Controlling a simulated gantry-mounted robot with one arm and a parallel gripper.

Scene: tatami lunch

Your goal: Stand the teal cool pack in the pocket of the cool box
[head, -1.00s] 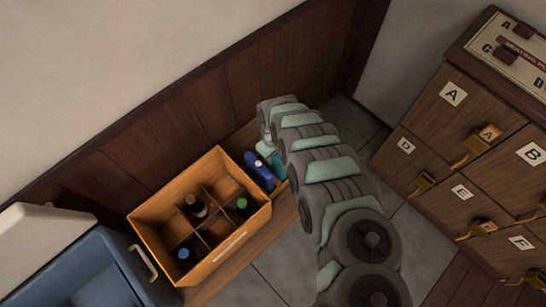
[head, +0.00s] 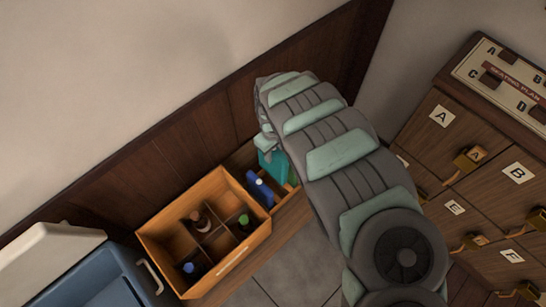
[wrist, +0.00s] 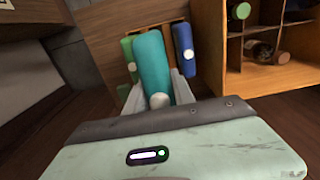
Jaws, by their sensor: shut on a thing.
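The teal cool pack (head: 272,166) is held between the two fingers of my gripper (wrist: 157,93). In the wrist view the teal pack (wrist: 152,62) points away from me, its white cap nearest the palm. In the head view my gripper (head: 264,143) is at the wooden rack (head: 291,200), partly hidden by my arm. I cannot tell whether the pack's far end is clear of the rack. The blue cool box (head: 95,287) stands at the lower left, its white lid (head: 48,262) open. Its pocket cannot be made out.
A blue pack (wrist: 184,48) and a green pack (wrist: 127,52) stand in the rack on either side of the teal one. A wooden crate (head: 232,262) with several bottles stands between rack and cool box. The wall is behind; lettered drawers (head: 458,160) are at the right.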

